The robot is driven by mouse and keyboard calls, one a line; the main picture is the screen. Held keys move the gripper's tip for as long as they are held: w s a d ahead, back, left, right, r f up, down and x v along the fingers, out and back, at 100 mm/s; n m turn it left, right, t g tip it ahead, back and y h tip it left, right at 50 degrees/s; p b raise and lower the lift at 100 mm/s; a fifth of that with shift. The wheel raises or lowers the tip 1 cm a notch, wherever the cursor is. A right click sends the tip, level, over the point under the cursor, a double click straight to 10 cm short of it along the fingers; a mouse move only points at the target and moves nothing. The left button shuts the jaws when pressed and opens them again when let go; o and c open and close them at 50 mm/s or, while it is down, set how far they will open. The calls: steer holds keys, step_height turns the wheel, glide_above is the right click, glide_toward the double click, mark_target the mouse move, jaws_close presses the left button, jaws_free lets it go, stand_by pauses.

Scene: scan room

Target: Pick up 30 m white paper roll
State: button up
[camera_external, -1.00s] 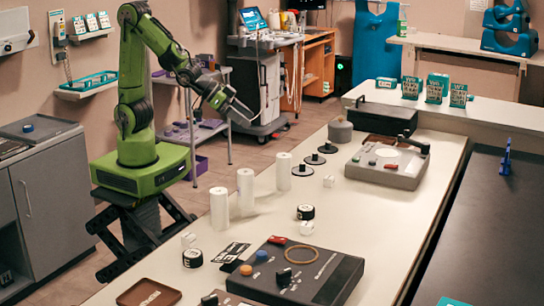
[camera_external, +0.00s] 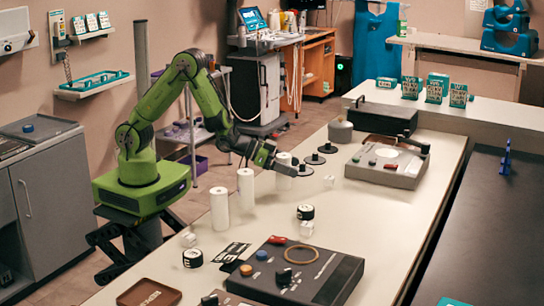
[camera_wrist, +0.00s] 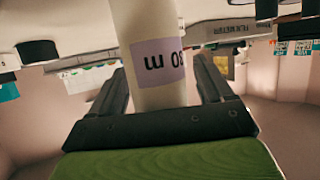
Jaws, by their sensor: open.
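Three white paper rolls stand upright on the long bench: a near one (camera_external: 219,211), a middle one (camera_external: 246,191) and a far one (camera_external: 284,158). My gripper (camera_external: 289,168) is open at the far roll and hides part of it. In the wrist view, a white roll (camera_wrist: 142,25) with a lilac label stands between my open fingers (camera_wrist: 163,88). The label appears upside down and ends in "0 m"; its first digit is hard to read. Gaps show on both sides of the roll.
Dark discs (camera_external: 318,158) stand just right of the far roll. A grey device (camera_external: 388,163) stands farther right, and a dark control box (camera_external: 300,272) is at the front. A brown tray (camera_external: 149,293) lies at front left. Bare bench shows right of the near rolls.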

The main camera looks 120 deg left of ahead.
steer(key=c, duration=1.1)
